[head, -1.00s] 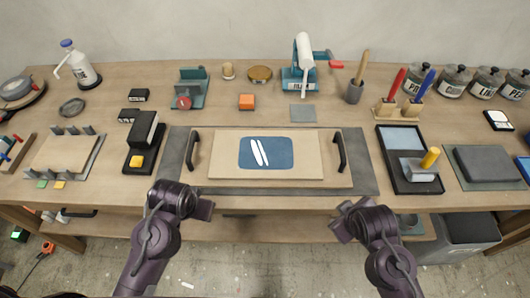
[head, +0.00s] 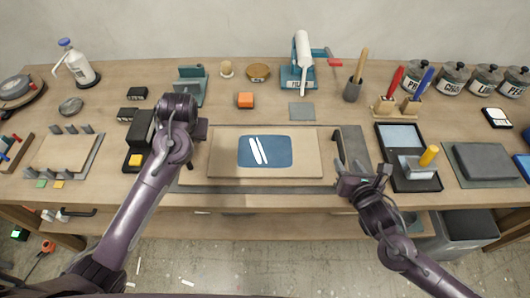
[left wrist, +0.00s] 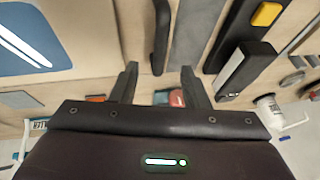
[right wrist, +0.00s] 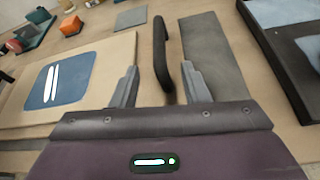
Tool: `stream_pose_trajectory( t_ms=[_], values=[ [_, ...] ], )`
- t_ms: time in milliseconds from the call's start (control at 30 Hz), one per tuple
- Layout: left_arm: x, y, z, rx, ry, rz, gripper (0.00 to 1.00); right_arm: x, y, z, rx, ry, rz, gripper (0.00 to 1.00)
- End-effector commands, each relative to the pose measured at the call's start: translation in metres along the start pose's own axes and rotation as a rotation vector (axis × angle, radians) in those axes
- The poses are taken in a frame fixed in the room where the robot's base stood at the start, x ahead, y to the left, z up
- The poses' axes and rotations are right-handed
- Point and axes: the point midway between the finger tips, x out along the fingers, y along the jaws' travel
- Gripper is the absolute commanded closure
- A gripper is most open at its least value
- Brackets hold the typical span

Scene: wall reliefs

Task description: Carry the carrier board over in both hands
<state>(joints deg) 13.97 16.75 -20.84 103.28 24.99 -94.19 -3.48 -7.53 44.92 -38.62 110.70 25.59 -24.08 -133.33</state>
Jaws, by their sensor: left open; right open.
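The carrier board (head: 226,167) lies flat on a grey mat (head: 357,183) at the bench's front middle. It bears a blue panel (head: 279,152) with two white strokes. My left gripper (head: 203,130) is open over its left end and hides the left handle in the head view. The left wrist view shows that dark handle (left wrist: 161,32) in line with the gap between the fingers. My right gripper (head: 352,178) is open at the near end of the right handle (head: 336,148). The right wrist view shows this handle (right wrist: 160,55) between the spread fingers. Neither gripper grips a handle.
A black tray (head: 410,184) with a roller stands right of the mat. An orange block (head: 245,100) and a grey square (head: 302,111) lie behind the board.

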Motion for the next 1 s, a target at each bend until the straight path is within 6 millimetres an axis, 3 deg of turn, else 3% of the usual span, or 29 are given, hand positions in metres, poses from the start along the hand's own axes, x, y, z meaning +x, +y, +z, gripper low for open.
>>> stream_pose_trajectory(
  t_ms=[267, 700, 1000],
  values=[
    [0.003, 0.0, 0.001, 0.0, -0.001, 0.001, 0.59, 0.003, 0.0, 0.0, 0.004, 0.0, -0.001, 0.58],
    [0.062, 0.001, 0.0, -0.001, -0.001, 0.002, 0.59, 0.063, 0.0, 0.001, 0.008, 0.0, -0.003, 0.58],
    [0.078, 0.001, 0.0, 0.001, 0.001, 0.002, 0.59, 0.078, 0.0, 0.0, 0.006, 0.001, -0.001, 0.58]
  ],
)
